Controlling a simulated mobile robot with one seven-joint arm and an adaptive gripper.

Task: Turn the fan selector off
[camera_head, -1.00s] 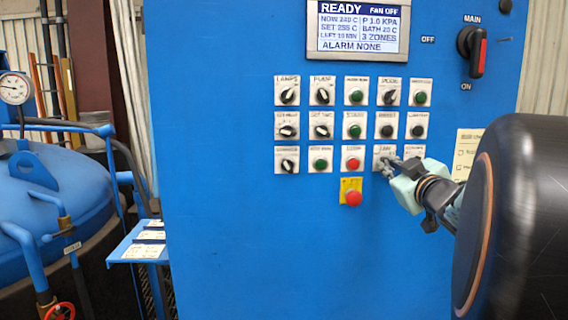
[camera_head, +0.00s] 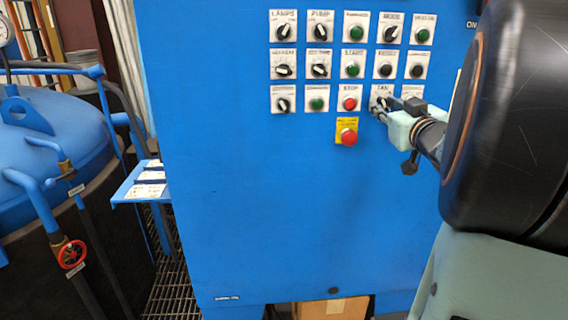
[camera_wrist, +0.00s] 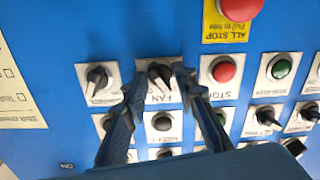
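The fan selector (camera_head: 381,101) is a small black knob on a white plate labelled FAN, in the bottom row of the blue panel. In the wrist view the same knob (camera_wrist: 159,73) sits at the centre, its handle slanted; which position it points to is hard to read. My gripper (camera_head: 388,107) is at this plate in the head view and partly covers it. In the wrist view its two dark fingers are apart, one on each side of the knob, with a narrow gap showing. Contact with the knob cannot be told.
The red stop button (camera_head: 349,104) is beside the fan plate, with the red all-stop button (camera_head: 346,137) on yellow below. Another selector (camera_wrist: 98,79) is close on the other side. A small blue shelf (camera_head: 140,185) juts out left of the cabinet; the lower panel is bare.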

